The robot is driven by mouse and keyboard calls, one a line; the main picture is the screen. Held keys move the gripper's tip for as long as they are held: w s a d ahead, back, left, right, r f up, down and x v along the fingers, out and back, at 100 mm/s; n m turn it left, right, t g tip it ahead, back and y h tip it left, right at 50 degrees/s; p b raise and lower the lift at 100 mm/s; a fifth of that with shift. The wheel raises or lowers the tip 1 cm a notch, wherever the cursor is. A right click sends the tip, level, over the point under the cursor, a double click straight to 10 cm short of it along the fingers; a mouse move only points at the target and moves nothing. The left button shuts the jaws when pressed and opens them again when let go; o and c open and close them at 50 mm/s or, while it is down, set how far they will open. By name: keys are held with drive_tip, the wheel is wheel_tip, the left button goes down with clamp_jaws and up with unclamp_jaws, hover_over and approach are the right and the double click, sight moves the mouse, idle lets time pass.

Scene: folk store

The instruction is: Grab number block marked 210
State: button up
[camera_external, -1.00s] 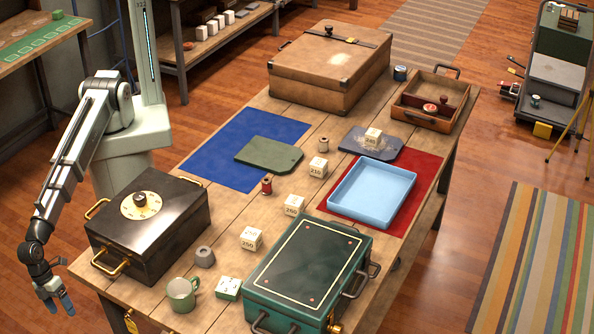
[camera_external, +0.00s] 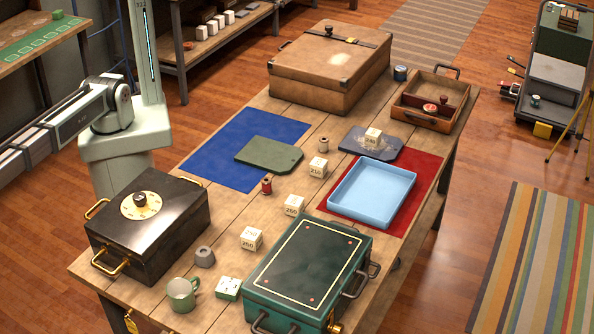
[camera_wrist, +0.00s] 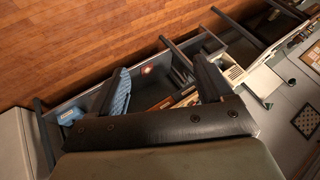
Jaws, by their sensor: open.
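Several white number blocks stand on the wooden table in the external view. The one in the middle (camera_external: 318,167) seems to read 210, though its digits are small. Other white blocks stand on the dark slate (camera_external: 373,138), nearer the front (camera_external: 294,205), and beside the green case (camera_external: 251,239). My gripper (camera_wrist: 163,82) is open and empty in the wrist view, with its two fingers well apart. It is outside the external view, where my arm runs off the left edge, away from the table. No number block can be made out in the wrist view.
A black safe box (camera_external: 148,222), green case (camera_external: 308,268), blue tray (camera_external: 372,195), brown suitcase (camera_external: 330,68) and red spool (camera_external: 267,185) share the table. A green mug (camera_external: 182,294) stands at the front. The wrist view shows wooden floor (camera_wrist: 80,45) and shelving-like furniture.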

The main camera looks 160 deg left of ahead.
drive_tip(key=w+a+r+n+g+y, duration=0.15)
drive_tip(key=w+a, duration=0.25)
drive_tip(key=a, duration=1.1)
drive_tip(key=w+a+f+n+g+y, duration=0.1)
drive_tip(key=w+a+n, duration=0.25)
drive_tip(key=a, duration=1.15)
drive_tip(key=s+a+n+g, duration=0.3)
drive_tip(key=a+n, duration=0.1)
drive_tip(key=a, duration=2.7)
drive_tip(key=s+a+r+n+g, duration=0.1)
drive_tip(key=s+a+n, duration=0.1)
drive_tip(key=s+a, duration=0.5)
drive_tip(key=s+a+n+h, duration=0.1)
drive_tip(key=s+a, duration=0.2)
drive_tip(key=a, duration=0.7)
drive_tip(key=s+a+r+n+g, duration=0.15)
drive_tip(key=s+a, duration=0.25)
drive_tip(key=a, duration=0.5)
drive_tip(key=n+h, duration=0.2)
drive_tip(key=n, duration=0.3)
hover_over(319, 162)
drive_tip(key=shift+m, duration=0.25)
drive_tip(key=f, duration=0.7)
drive_tip(key=shift+s+a+f, duration=0.1)
drive_tip(key=shift+a+f, duration=0.1)
drive_tip(key=shift+f, duration=0.15)
drive_tip(key=shift+d+f, duration=0.2)
drive_tip(key=shift+f, duration=2.4)
